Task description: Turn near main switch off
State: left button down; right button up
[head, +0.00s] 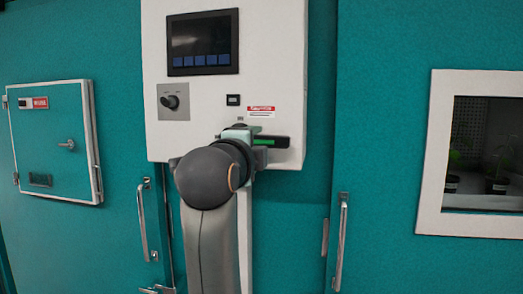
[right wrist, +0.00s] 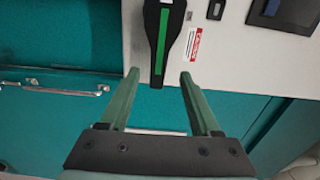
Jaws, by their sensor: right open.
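A black switch lever with a green stripe (head: 272,141) sits low on the white control panel (head: 190,110) and points right in the head view. It also shows in the right wrist view (right wrist: 160,45), where its end lies between my right fingertips. My right gripper (right wrist: 158,76) is open, one finger on each side of the lever end, with gaps visible. In the head view my right arm hides most of the gripper and the lever's left part. My left gripper is in neither view.
The panel also carries a dark screen (head: 203,42), a rotary knob (head: 170,102) on a grey plate, and a red-and-white label (head: 261,111). Teal doors with metal handles (head: 340,245) lie below. A small hatch (head: 55,142) is left, a window (head: 485,150) right.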

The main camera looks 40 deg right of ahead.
jog(key=v, duration=0.4)
jog(key=shift+b, duration=0.3)
dwell(0.3)
